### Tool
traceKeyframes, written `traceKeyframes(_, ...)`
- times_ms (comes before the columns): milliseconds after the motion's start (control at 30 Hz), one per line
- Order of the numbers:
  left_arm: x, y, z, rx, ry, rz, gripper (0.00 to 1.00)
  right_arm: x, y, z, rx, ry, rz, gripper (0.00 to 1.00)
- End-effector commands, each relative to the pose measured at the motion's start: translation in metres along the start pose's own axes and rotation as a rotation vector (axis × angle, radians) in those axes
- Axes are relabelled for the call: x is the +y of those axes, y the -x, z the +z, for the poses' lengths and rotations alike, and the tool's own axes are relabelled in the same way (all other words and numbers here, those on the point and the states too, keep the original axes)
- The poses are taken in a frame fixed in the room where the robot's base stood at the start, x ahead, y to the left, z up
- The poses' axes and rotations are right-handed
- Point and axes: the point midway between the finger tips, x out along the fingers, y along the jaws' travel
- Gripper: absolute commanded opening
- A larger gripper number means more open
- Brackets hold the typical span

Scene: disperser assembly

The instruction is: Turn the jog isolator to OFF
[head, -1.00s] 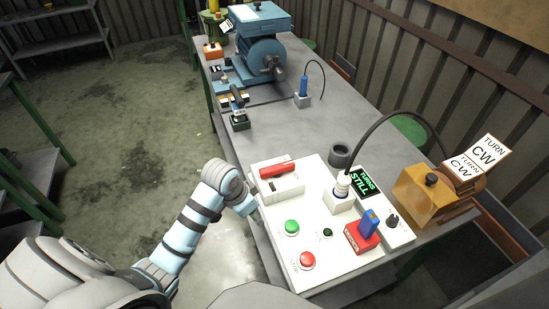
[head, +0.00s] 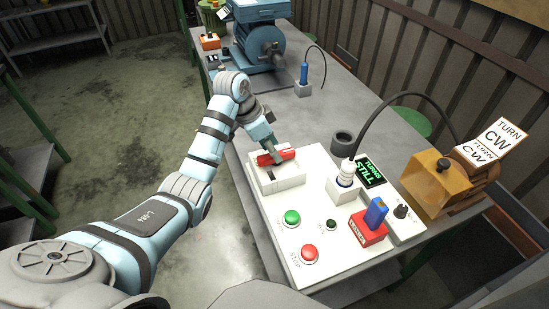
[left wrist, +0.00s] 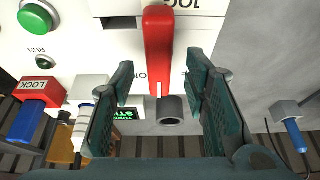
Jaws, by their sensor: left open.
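The jog isolator has a red bar handle (head: 287,154) on a white box (head: 288,181) at the back left of the white control panel. The handle also shows in the left wrist view (left wrist: 158,45), with a white line near its lower end. Part of an upside-down label, seemingly "ON", shows beside that end. My left gripper (head: 272,147) is at the handle, and in the left wrist view (left wrist: 160,85) its open fingers lie on either side of the handle's end, with gaps visible. My right gripper is not in view.
The panel carries a green button (head: 292,217), a red button (head: 310,252), a red lock block with a blue peg (head: 369,231) and a display reading "STILL" (head: 368,171). A dark ring (head: 343,141) stands behind. A blue motor (head: 262,48) is farther back.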

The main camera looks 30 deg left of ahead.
Motion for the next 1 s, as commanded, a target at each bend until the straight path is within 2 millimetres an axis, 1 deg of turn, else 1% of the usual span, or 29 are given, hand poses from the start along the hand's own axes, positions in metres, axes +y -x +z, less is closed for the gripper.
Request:
traceKeyframes(33, 0.0, -0.009, 0.0, 0.0, 0.002, 0.002, 0.42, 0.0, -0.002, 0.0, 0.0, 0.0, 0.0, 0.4)
traceKeyframes(133, 0.0, -0.02, 0.0, 0.0, 0.0, 0.0, 0.42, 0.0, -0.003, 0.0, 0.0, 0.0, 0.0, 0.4)
traceKeyframes(233, 0.0, -0.023, -0.001, 0.0, 0.0, -0.001, 0.42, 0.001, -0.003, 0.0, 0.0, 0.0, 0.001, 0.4)
traceKeyframes(400, 0.0, -0.023, -0.001, 0.0, 0.0, -0.001, 0.42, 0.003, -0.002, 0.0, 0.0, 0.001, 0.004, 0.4)
traceKeyframes(433, 0.0, -0.023, -0.001, 0.0, 0.0, -0.001, 0.4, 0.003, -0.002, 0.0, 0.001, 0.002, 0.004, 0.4)
traceKeyframes(600, 0.0, -0.023, -0.001, 0.0, 0.0, -0.001, 0.13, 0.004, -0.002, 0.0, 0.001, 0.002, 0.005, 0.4)
traceKeyframes(667, 0.0, -0.023, -0.001, 0.0, 0.0, -0.001, 0.03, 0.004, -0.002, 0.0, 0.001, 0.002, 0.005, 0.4)
traceKeyframes(700, 0.0, -0.023, -0.001, 0.0, 0.0, -0.001, 0.0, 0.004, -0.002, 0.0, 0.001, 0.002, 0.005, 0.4)
traceKeyframes(867, 0.0, -0.022, -0.001, 0.0, 0.004, -0.002, 0.0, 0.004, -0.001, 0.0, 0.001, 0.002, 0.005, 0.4)
traceKeyframes(1000, 0.001, -0.021, -0.001, -0.001, 0.025, -0.009, 0.0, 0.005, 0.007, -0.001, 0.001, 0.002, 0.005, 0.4)
